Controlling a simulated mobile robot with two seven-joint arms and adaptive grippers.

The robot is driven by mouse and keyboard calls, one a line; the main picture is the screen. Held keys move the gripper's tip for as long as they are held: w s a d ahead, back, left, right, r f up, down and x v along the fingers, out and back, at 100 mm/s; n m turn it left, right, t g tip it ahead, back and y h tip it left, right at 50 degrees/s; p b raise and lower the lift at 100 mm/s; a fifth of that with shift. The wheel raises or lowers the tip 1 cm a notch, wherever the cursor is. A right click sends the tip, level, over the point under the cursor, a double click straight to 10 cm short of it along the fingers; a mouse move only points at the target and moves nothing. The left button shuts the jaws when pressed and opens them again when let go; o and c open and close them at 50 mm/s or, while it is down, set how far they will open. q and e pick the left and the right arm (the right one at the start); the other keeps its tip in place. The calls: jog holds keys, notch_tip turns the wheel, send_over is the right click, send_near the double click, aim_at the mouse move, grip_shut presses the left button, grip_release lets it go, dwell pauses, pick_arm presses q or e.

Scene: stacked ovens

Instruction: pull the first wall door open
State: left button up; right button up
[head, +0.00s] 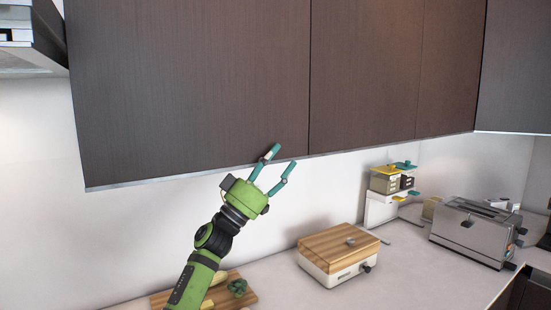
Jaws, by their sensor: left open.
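A row of dark brown wall doors hangs across the top of the head view. The leftmost wall door (185,85) is wide and looks closed, flush with the door (365,70) to its right. My left gripper (284,162) is green with teal fingers. It is open and empty, with its fingertips near the lower right corner of the leftmost door, close to the seam between the two doors. I cannot tell whether a finger touches the door's lower edge. My right gripper is not in view.
Below is a white counter (300,296) with a wood-lidded white box (338,255), a steel toaster (470,230), stacked containers (390,180) and a cutting board (240,299) with food. A range hood (28,40) is at the upper left.

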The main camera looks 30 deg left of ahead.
pick_arm(q)
grip_shut()
jog(key=shift+y, duration=0.3)
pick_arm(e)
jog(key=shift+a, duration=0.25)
